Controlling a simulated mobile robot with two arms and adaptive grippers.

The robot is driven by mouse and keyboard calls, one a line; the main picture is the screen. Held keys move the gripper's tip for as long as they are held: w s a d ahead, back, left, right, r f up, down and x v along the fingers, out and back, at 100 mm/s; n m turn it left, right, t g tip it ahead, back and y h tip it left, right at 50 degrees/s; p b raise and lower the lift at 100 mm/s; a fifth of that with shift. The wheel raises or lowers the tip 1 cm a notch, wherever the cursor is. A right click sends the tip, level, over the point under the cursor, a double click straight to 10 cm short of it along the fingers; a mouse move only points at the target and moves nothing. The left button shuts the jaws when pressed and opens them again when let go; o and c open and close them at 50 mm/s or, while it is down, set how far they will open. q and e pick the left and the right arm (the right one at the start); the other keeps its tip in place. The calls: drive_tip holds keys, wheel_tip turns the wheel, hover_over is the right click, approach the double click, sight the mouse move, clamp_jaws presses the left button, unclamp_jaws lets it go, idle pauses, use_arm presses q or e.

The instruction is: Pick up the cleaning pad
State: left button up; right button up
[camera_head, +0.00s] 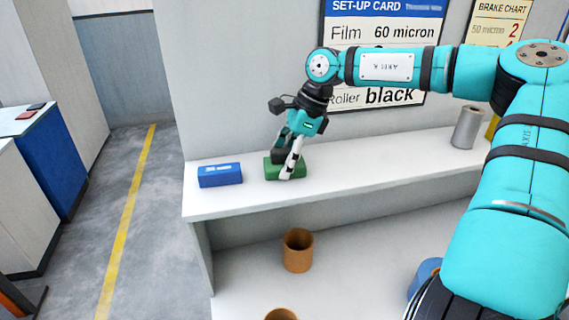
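A green block (272,168), which looks like the cleaning pad, lies on the white shelf (340,180) against the wall. My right gripper (288,162) reaches down over it from above. One pale finger crosses the pad's front face near its right part, and a dark part of the gripper sits over its top. The far finger is mostly hidden, so I cannot tell whether the fingers press on the pad. The pad appears to rest on the shelf. My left gripper is not in view.
A blue labelled box (220,175) lies on the shelf left of the pad. A grey cylinder (467,128) and a yellow item (493,127) stand at the shelf's right. A brown cylinder (298,251) stands on the lower surface. The shelf middle is clear.

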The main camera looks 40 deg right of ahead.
sight(285, 151)
drive_tip(key=c, duration=0.7)
drive_tip(key=shift+r, duration=0.15)
drive_tip(key=shift+r+b, duration=0.25)
drive_tip(key=shift+b, duration=0.1)
drive_tip(key=r+b, duration=0.2)
drive_tip(key=shift+s+r, duration=0.3)
drive_tip(key=shift+r, duration=0.05)
drive_tip(key=shift+s+d+r+b, duration=0.3)
drive_tip(key=shift+s+b, duration=1.15)
drive_tip(key=shift+s, duration=1.1)
drive_tip(key=shift+s+d+r+b, duration=0.25)
drive_tip(key=shift+s+d+b, duration=0.2)
drive_tip(key=shift+s+b, duration=1.55)
drive_tip(key=shift+s+d+r+b, duration=0.3)
drive_tip(key=shift+s+b, duration=0.6)
drive_tip(key=shift+s, duration=2.2)
